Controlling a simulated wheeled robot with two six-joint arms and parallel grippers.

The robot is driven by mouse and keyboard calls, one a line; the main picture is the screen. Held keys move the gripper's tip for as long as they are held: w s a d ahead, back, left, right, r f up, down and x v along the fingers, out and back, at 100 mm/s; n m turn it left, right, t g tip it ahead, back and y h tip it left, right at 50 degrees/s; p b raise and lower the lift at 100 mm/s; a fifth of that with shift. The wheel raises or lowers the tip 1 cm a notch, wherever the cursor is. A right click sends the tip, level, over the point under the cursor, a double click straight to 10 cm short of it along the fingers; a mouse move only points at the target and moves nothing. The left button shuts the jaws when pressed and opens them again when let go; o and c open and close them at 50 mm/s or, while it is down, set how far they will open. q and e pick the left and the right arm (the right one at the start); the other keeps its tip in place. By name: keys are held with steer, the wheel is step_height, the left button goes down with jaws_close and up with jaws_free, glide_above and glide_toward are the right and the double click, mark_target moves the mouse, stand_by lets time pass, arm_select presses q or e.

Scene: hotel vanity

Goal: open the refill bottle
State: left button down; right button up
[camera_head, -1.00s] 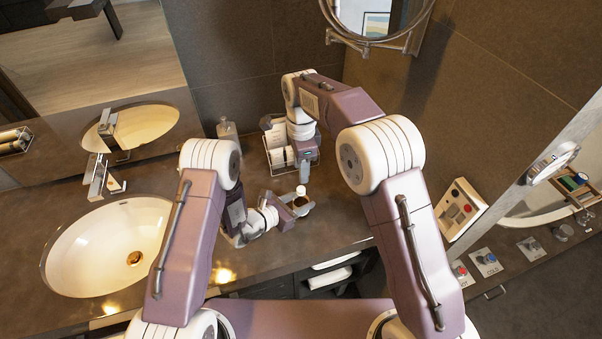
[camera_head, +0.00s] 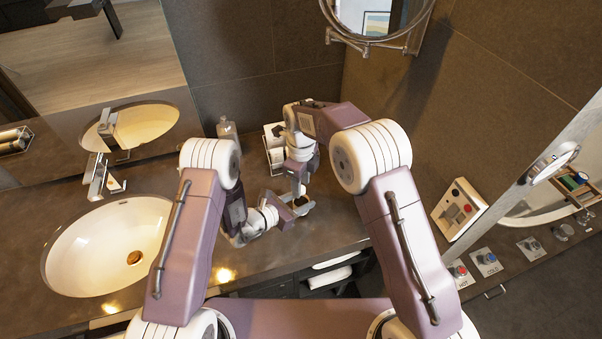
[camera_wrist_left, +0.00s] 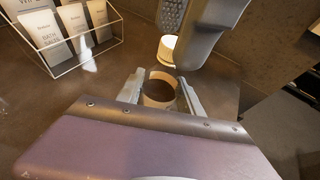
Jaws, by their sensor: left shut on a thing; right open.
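The refill bottle, brown with a pale band, stands on the counter. In the left wrist view its body (camera_wrist_left: 158,100) sits between the fingers of my left gripper (camera_wrist_left: 160,96), which is shut on it. A white cap (camera_wrist_left: 168,48) shows above the bottle's dark top. My right gripper (camera_wrist_left: 192,62) comes down from above, open, right at the cap. I cannot tell whether it touches the cap. In the head view my left gripper (camera_head: 303,208) and my right gripper (camera_head: 298,192) meet over the bottle and hide most of it.
A wire rack of white packets (camera_wrist_left: 70,30) stands behind and left of the bottle. The sink (camera_head: 105,245) and tap (camera_head: 97,178) are at the left. A grey bottle (camera_head: 227,129) stands near the back wall. The counter's front edge is close to the grippers.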

steer(key=shift+f, duration=0.4)
